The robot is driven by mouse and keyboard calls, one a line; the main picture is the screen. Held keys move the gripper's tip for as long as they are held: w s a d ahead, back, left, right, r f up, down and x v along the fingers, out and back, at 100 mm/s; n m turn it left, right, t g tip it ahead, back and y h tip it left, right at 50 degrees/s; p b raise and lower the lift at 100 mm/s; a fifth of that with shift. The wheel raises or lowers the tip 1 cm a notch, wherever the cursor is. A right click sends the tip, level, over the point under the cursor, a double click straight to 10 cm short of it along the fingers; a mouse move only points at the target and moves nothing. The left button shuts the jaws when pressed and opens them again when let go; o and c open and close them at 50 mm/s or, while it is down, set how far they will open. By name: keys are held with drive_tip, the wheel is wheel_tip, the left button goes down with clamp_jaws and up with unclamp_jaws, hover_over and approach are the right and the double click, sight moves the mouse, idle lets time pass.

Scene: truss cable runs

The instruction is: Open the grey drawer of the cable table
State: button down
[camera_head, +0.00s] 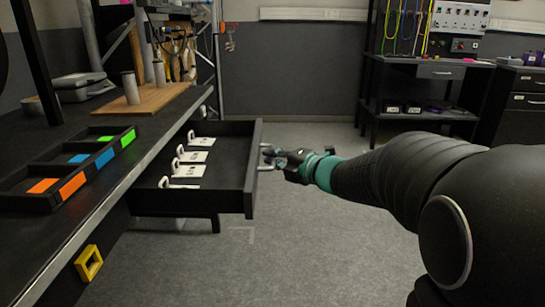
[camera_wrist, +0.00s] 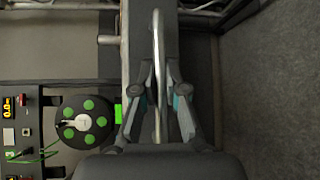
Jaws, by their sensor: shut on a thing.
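The dark grey drawer (camera_head: 250,170) of the long table (camera_head: 110,195) at the left stands pulled well out, with its inside in view from above. Several white cards with small pale loops lie in it. My gripper (camera_head: 272,160) is at the drawer's outer front, shut on its metal handle (camera_head: 266,166). In the wrist view the bright handle bar (camera_wrist: 159,60) runs between the two fingers of my gripper (camera_wrist: 158,88). The exact contact of the fingertips is hard to make out.
A black tray (camera_head: 18,190) with orange, blue and green labels and a wooden board (camera_head: 150,100) are on the table. A yellow square frame (camera_head: 88,262) is on the table's side. A rear bench (camera_head: 410,65) with hanging cables has its own closed drawer (camera_head: 441,72).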

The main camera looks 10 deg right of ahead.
drive_tip(key=c, duration=1.2)
unclamp_jaws()
drive_tip(key=v, duration=1.2)
